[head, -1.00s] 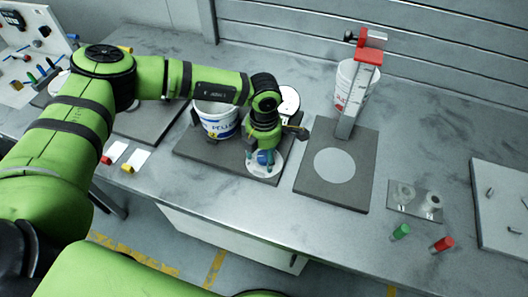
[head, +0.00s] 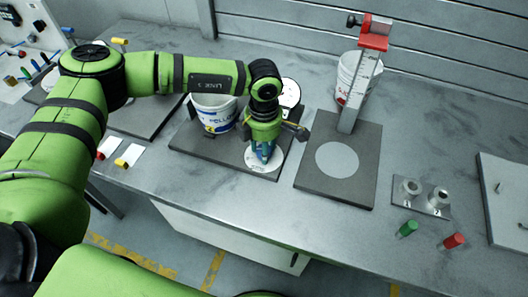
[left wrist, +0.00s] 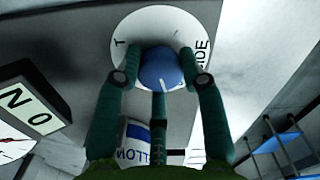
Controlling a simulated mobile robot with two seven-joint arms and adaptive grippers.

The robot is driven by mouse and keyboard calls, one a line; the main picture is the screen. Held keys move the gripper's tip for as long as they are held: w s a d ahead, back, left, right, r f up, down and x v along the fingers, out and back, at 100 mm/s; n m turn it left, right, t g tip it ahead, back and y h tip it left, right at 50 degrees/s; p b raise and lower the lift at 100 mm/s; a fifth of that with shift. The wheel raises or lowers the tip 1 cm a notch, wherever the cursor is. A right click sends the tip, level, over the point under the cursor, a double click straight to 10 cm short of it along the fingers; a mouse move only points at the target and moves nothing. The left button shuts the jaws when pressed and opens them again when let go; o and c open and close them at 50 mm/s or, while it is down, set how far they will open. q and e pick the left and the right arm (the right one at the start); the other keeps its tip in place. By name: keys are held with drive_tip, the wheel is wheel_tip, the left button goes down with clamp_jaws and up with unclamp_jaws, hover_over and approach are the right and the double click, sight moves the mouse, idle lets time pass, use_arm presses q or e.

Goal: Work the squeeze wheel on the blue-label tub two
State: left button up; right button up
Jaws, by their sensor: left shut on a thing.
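The blue-label tub (head: 212,112), white with a blue band and part of a word showing, stands on a dark base plate (head: 200,146) left of my left gripper. Part of its label shows in the left wrist view (left wrist: 136,140). The squeeze wheel is a blue knob (left wrist: 158,70) over a white lettered disc (left wrist: 130,38) on the same plate. My left gripper (head: 262,160) points down with its fingers closed around the knob. The fingers hide much of the knob and some lettering. My right gripper is out of view.
A white round dial (head: 290,92) stands behind the gripper.

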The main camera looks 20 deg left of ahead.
use_arm(q)
drive_tip(key=m+b, duration=0.3)
drive_tip(key=b, duration=0.1)
drive_tip(key=m+b, duration=0.8)
drive_tip(key=shift+f, duration=0.3)
drive_tip(key=m+b, duration=0.3)
drive_tip(key=m, duration=0.1)
drive_tip(key=m+b, duration=0.2)
drive_tip(key=m, duration=0.2)
drive_tip(key=shift+r, duration=0.15)
drive_tip(key=m+b, duration=0.1)
drive_tip(key=m, duration=0.2)
drive_tip(key=shift+m+b, duration=0.3)
drive_tip(key=shift+b, duration=0.1)
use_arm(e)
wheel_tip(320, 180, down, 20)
use_arm(q)
drive_tip(key=shift+r+m, duration=0.1)
drive_tip(key=shift+m, duration=1)
drive_tip(key=shift+m+b, duration=0.45)
drive_tip(key=shift+m, duration=0.45)
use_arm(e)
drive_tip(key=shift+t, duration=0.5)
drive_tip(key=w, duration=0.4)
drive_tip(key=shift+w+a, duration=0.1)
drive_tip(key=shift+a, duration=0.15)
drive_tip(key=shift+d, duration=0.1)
